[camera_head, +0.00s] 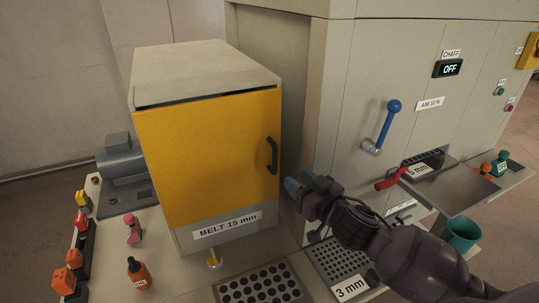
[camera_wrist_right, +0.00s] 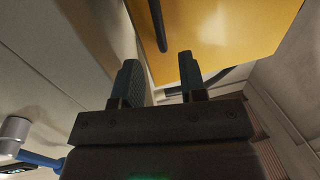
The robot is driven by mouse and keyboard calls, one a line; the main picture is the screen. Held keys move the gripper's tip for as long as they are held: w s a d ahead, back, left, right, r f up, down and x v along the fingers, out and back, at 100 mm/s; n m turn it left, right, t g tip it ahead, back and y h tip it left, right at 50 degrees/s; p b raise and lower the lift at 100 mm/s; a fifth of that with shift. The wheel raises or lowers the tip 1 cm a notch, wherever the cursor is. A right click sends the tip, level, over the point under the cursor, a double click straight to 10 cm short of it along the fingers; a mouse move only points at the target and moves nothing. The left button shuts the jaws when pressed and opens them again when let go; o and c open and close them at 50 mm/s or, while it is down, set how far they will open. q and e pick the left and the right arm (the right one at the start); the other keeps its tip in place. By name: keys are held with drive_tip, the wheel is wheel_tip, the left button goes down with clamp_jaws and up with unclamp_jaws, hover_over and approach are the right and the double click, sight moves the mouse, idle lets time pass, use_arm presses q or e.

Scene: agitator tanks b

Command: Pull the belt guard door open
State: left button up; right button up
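The belt guard door (camera_head: 208,155) is a yellow panel on the front of a beige box with a BELT 15 mm label. It looks shut or nearly so, with a dark gap along its top edge. Its black handle (camera_head: 272,155) is upright near the right edge. My right gripper (camera_head: 298,187) is just right of and below the handle, apart from it. In the right wrist view the gripper (camera_wrist_right: 158,80) is open and empty, with the yellow door (camera_wrist_right: 225,30) ahead and a dark bar, seemingly the handle (camera_wrist_right: 157,25), beyond the fingertips. My left gripper is not in view.
The large beige machine (camera_head: 335,110) stands close to the right, with a blue lever (camera_head: 390,122) and a red handle (camera_head: 391,179). A grey motor (camera_head: 121,165) is left.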

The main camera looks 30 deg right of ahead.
sight(276, 163)
drive_tip(key=shift+w+a+b, duration=0.2)
drive_tip(key=shift+w+b, duration=0.1)
drive_tip(key=shift+w, duration=1.35)
drive_tip(key=shift+w+a+b, duration=0.25)
drive_tip(key=shift+w+b, duration=0.05)
drive_tip(key=shift+w, duration=1.4)
drive_tip(key=shift+w+a+b, duration=0.2)
drive_tip(key=shift+w+b, duration=0.1)
drive_tip(key=shift+w, duration=1.35)
clamp_jaws()
drive_tip(key=shift+f, duration=0.1)
